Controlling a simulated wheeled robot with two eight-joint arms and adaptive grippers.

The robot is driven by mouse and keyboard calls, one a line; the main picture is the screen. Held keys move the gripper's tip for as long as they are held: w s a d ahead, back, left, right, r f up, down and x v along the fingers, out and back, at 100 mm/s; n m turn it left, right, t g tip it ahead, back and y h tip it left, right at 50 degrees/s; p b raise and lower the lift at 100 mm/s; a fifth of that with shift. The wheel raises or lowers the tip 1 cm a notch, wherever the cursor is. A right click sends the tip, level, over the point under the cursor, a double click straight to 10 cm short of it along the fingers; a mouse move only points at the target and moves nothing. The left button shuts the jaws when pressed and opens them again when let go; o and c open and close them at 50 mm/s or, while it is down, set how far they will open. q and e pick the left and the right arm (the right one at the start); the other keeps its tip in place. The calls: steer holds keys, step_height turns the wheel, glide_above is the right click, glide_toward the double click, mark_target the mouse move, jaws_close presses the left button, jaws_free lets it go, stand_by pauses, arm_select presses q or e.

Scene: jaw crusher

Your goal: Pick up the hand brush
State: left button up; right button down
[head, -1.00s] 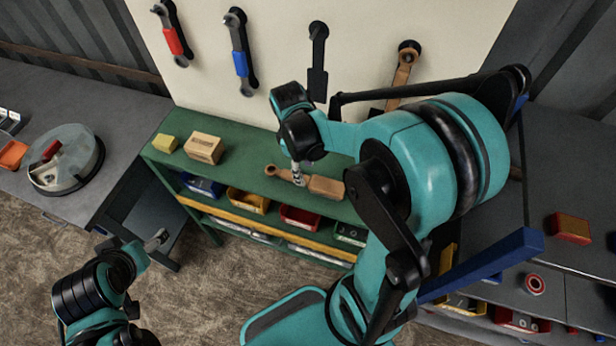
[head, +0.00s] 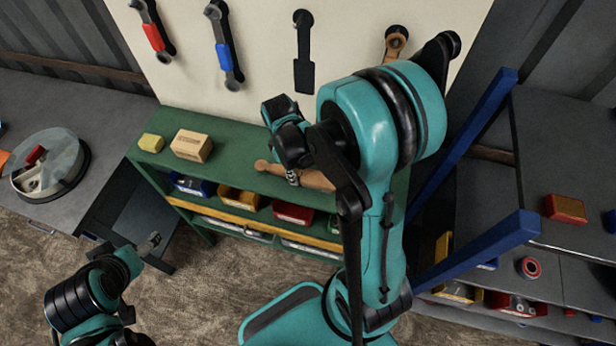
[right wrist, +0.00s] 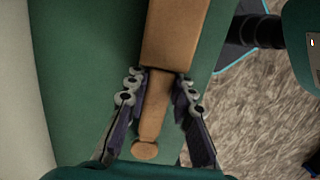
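The wooden hand brush (head: 315,179) lies on the green shelf top, partly covered by my right arm in the head view. In the right wrist view its block (right wrist: 178,35) is at the top and its round-ended handle (right wrist: 153,115) points down. My right gripper (right wrist: 160,85) has one finger on each side of the handle, near the block. The fingers look open, with narrow gaps beside the handle. In the head view my right gripper (head: 292,177) is at the brush. My left gripper (head: 150,243) is low at the left, away from the brush; its finger opening is unclear.
A yellow block (head: 151,143) and a wooden block (head: 191,146) stand on the green shelf (head: 235,165) left of the brush. Coloured bins fill the level below. Tools hang on the pale board (head: 270,60) behind. Blue bars (head: 480,250) stand to the right.

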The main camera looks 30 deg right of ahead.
mark_target(299, 173)
steer(key=shift+r, duration=0.1)
steer(key=r, duration=0.1)
steer(key=r+p, duration=0.1)
steer(key=r, duration=0.2)
steer(key=shift+s+d+r, duration=0.1)
steer(key=shift+s+r, duration=0.15)
steer(key=s+d+r+p, duration=0.2)
steer(key=s+d+r, duration=0.2)
steer(key=s, duration=0.6)
step_height(299, 173, up, 2)
steer(key=shift+s+r, duration=0.15)
steer(key=shift+s, duration=0.1)
